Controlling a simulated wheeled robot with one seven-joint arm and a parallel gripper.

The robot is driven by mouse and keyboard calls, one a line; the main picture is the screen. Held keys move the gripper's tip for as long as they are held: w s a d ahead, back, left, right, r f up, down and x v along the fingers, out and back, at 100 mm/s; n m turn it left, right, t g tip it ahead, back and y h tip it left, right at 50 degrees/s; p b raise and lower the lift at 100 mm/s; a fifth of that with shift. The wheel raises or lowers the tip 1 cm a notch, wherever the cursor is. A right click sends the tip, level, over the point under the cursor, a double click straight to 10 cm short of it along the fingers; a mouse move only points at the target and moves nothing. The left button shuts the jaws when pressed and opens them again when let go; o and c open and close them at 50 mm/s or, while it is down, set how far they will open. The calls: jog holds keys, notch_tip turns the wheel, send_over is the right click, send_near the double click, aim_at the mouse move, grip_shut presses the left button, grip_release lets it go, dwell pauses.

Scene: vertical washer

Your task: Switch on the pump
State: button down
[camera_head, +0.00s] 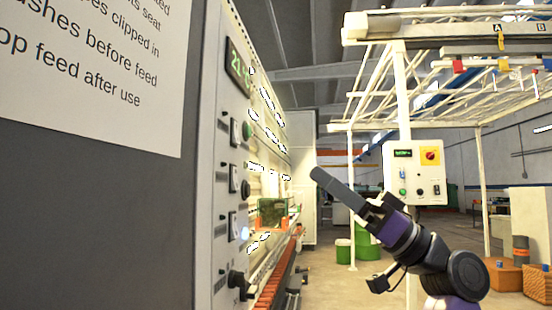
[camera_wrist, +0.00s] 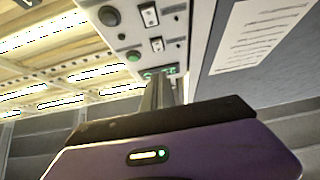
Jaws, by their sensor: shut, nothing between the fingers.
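A grey control panel (camera_head: 211,215) stands at the left, seen at a steep angle. It has a green display (camera_head: 237,68), rocker switches (camera_head: 234,178), a green button (camera_head: 247,131), a dark knob (camera_head: 245,188), a lit button (camera_head: 245,232) and a black rotary knob (camera_head: 238,281). Labels are too small to read, so I cannot tell which control is the pump's. My gripper (camera_head: 317,173) is shut and empty, right of the panel and apart from it. In the wrist view, the closed fingers (camera_wrist: 163,88) point toward the panel (camera_wrist: 122,38), overlapping its display end.
A printed sheet (camera_head: 95,65) hangs on the dark wall beside the panel. A lit washer interior with a glass piece (camera_head: 272,212) lies beyond it. Another control box (camera_head: 415,172) with a red-yellow switch (camera_head: 431,156) hangs on a post behind my arm. Green bins (camera_head: 367,243) stand farther back.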

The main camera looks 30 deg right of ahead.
aim_at(238, 136)
jog(key=p+x, duration=0.1)
jog(key=x, duration=0.3)
jog(key=f+p+x, duration=0.1)
jog(key=x, duration=0.3)
jog(key=a+p+x, duration=0.1)
jog(key=p+x, duration=0.1)
jog(key=x, duration=0.2)
jog(key=shift+w+f, duration=0.3)
jog(key=shift+w, duration=0.05)
jog(key=shift+w+a+f, duration=0.2)
jog(key=shift+w+a, duration=0.1)
jog(key=shift+a, duration=0.1)
